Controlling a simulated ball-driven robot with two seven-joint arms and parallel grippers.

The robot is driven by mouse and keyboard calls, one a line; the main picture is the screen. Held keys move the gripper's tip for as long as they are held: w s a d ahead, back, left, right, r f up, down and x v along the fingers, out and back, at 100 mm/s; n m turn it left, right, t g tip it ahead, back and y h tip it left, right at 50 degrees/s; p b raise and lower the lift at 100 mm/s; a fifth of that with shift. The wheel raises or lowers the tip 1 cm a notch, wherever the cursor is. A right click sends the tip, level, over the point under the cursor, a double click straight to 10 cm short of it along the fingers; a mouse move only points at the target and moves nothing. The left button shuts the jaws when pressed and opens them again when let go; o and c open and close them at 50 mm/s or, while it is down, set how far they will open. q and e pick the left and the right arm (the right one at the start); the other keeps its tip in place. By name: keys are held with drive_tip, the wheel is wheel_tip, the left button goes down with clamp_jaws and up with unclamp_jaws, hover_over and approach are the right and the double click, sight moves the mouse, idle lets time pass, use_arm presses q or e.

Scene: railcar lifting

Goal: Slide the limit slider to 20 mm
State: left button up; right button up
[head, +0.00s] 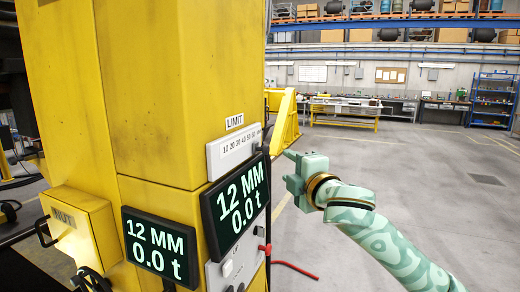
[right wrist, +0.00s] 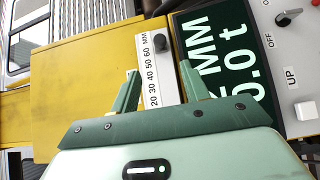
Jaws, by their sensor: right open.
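The limit slider's white panel (head: 235,147) is on the yellow column under a LIMIT label in the head view. Its 10 to 60 MM scale also shows in the right wrist view (right wrist: 152,75). A dark round knob (right wrist: 160,43) stands on this panel, near the scale's 60 end in that picture. My right gripper (head: 288,160) is to the right of the panel in the head view. In the right wrist view its fingers (right wrist: 160,72) are open and empty, one on each side of the panel in the picture. Contact cannot be told. My left gripper is not in view.
A large display (head: 236,205) below the panel reads 12 MM and 0.0 t, as does a smaller one (head: 158,246). A yellow box (head: 80,227) juts out at left. Switches, including an UP button (right wrist: 306,110), are beside the display. Open floor (head: 420,190) lies at right.

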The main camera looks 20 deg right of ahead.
sight(268, 151)
drive_tip(key=w, duration=1)
drive_tip(key=w+d+p, duration=0.1)
drive_tip(key=w, duration=0.4)
drive_tip(key=shift+d, duration=0.1)
drive_tip(key=shift+c, duration=0.4)
